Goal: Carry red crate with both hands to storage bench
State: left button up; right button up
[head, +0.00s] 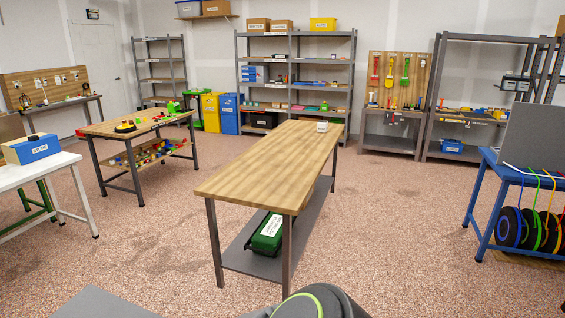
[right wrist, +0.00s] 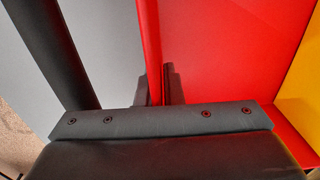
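The red crate (right wrist: 215,55) fills the right half of the right wrist view, with one thin wall running down toward my right gripper (right wrist: 160,88). The gripper's short dark fingers sit on either side of that wall, shut on it. The crate is not visible in the head view. My left gripper is not in view. A wood-topped bench (head: 270,160) with a grey lower shelf stands ahead in the head view. Nothing marks which bench is the storage bench.
A green case (head: 268,232) lies on the wood-topped bench's lower shelf, and a small white item (head: 322,127) stands on its top. A white table (head: 30,175) is at left, a blue bench (head: 485,195) with spools at right.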

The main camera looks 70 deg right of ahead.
jog(key=o, duration=0.4)
jog(key=shift+o, duration=0.2)
jog(key=shift+s+d+f, duration=0.1)
jog(key=shift+s+f, duration=0.05)
jog(key=shift+f, duration=0.05)
notch_tip(320, 180, up, 12)
jog(key=shift+r, duration=0.2)
jog(key=shift+f, duration=0.1)
dwell(0.6)
